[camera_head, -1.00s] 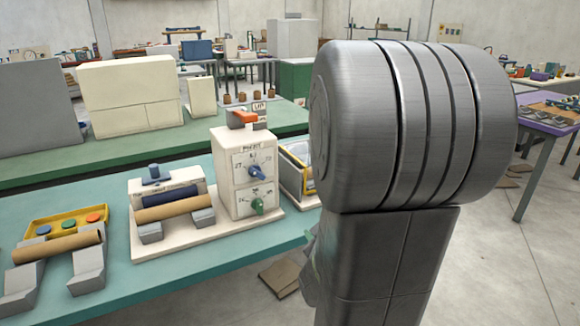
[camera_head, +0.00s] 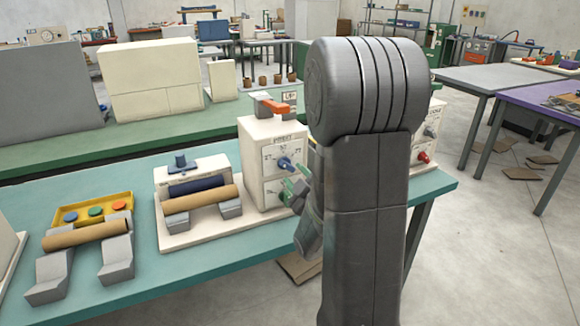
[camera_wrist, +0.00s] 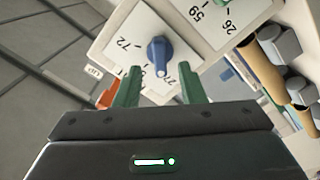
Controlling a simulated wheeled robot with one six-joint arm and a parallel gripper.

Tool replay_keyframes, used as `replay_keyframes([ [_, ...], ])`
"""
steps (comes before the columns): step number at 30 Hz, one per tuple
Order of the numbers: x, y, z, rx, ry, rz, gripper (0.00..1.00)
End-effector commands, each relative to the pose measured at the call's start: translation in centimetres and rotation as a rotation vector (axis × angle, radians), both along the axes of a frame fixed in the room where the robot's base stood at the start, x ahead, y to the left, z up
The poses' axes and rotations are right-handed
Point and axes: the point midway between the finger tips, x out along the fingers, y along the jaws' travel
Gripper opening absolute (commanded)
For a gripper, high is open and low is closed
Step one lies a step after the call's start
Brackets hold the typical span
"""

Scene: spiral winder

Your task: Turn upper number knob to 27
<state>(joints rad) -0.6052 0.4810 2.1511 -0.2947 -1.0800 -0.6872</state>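The upper number knob (camera_head: 286,163) is blue and sits on the white upper dial of a cream box (camera_head: 262,135). In the wrist view the knob (camera_wrist: 159,52) stands between the printed numbers 72 and 27. Its narrow end points down in that picture, towards the edge near 27; the exact reading cannot be told. My gripper (camera_wrist: 158,78) has two green fingers, apart and empty, just short of the knob on either side of it. In the head view my gripper (camera_head: 299,188) is partly hidden by my arm and overlaps the lower dial.
The lower dial (camera_wrist: 212,20) lies beside the upper one. An orange lever (camera_head: 274,106) tops the box. A brown roll (camera_head: 200,200) rests on grey supports to the left. Another machine with a red knob (camera_head: 423,157) stands right, on the same teal table (camera_head: 225,255).

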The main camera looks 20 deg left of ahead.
Motion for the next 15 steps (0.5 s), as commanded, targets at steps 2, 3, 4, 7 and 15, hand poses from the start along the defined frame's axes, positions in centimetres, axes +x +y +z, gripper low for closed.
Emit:
replay_keyframes([
  [2,0.9,1.2,0.1,-0.001,0.001,0.002,0.36],
  [3,1.3,1.6,0.1,-0.001,-0.001,0.001,0.36],
  [4,1.6,1.9,0.1,-0.001,0.0,0.001,0.36],
  [7,2.3,2.7,0.1,0.0,0.0,0.0,0.36],
  [15,2.8,3.3,0.0,0.0,0.0,0.0,0.36],
])
